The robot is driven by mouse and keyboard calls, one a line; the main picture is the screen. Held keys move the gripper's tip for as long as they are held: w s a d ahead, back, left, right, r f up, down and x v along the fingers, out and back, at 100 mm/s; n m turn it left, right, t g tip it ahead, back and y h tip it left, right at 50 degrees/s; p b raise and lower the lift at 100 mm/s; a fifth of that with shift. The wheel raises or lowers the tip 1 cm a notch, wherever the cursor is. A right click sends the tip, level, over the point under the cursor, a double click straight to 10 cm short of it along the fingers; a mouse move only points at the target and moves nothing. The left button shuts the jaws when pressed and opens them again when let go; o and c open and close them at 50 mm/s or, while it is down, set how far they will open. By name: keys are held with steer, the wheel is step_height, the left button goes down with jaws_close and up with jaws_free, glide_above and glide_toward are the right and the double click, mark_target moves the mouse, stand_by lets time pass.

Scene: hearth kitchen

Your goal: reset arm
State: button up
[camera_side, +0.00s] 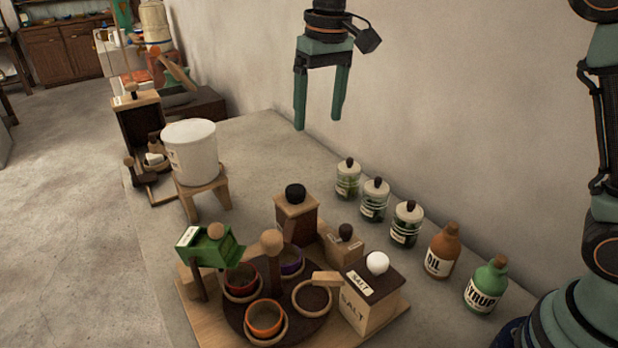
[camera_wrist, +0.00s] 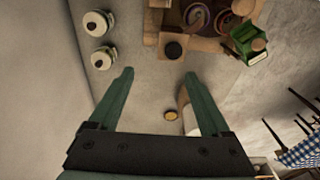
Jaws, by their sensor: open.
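My gripper (camera_side: 319,112) hangs in the air above the back part of the counter, fingers pointing down. Its two green fingers are apart with nothing between them. In the wrist view the gripper (camera_wrist: 158,76) is also open and empty, with bare counter below. The fingers touch nothing. In the side view my arm rises at the right edge, and its upper links run out of the frame.
A white bucket (camera_side: 190,152) stands on a wooden stool at left. Several jars (camera_side: 374,200) line the wall side, with an oil bottle (camera_side: 442,250) and syrup bottle (camera_side: 486,287). A wooden board (camera_side: 196,318) holds bowls, a salt box (camera_side: 368,300) and a green scoop-like box (camera_side: 210,246).

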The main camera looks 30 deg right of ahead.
steer(key=s+d+f+t, duration=0.1)
steer(key=s+d+t, duration=0.1)
steer(key=s+d, duration=0.4)
steer(key=s+d+f+t, duration=0.2)
steer(key=s+d, duration=0.4)
steer(key=s, duration=0.5)
steer(key=shift+s+f+t, duration=0.15)
steer(key=shift+f+t, duration=0.1)
steer(key=shift+t, duration=0.05)
steer(key=shift+d, duration=0.1)
stand_by(0.5)
